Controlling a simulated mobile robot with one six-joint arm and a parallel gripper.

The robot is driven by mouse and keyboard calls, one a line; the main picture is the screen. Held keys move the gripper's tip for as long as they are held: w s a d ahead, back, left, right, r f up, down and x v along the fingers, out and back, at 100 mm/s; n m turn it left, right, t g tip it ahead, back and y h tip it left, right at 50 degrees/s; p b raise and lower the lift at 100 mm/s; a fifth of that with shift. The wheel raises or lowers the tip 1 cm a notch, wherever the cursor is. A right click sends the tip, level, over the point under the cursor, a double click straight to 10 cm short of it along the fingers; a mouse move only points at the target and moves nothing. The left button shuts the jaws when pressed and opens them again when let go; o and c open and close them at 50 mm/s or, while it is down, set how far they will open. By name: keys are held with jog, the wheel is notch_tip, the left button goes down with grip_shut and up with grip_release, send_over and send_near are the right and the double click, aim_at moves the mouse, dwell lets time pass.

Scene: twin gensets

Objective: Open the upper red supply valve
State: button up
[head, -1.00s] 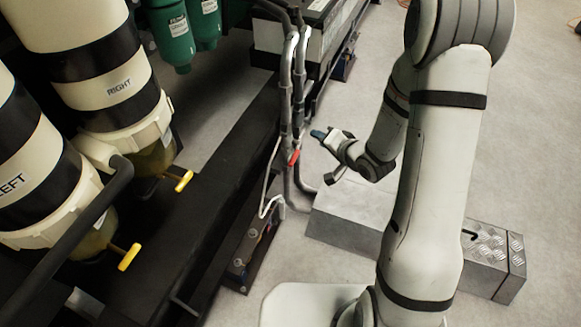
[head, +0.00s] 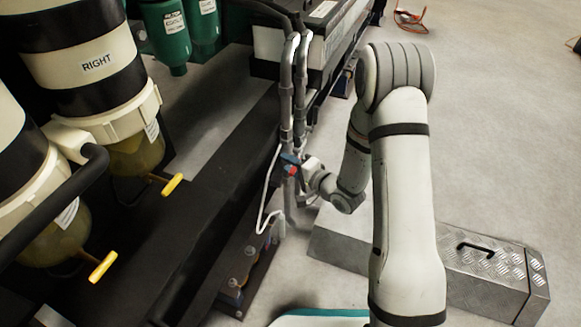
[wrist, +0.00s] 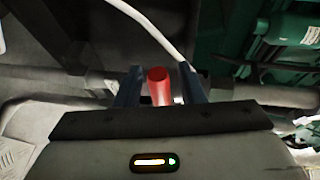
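The red valve handle (head: 291,170) sits on the grey vertical pipes beside the dark frame in the head view, partly covered by my gripper. In the wrist view the red handle (wrist: 159,86) stands upright between my two blue fingers, with a gap on each side. My gripper (head: 290,159) is at the handle in the head view; the wrist view shows my gripper (wrist: 162,88) open around it, not closed on it. Only one red handle shows, so I cannot tell a lower one from these frames. The valve body is mostly hidden.
Grey pipes (head: 286,90) rise beside the black frame rail (head: 215,195). Two yellow-handled drains (head: 172,185) are at the left under the filter bowls. A metal step box (head: 470,262) stands on the floor at right. Open floor (head: 500,150) lies beyond it.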

jog(key=shift+c, duration=0.6)
grip_shut()
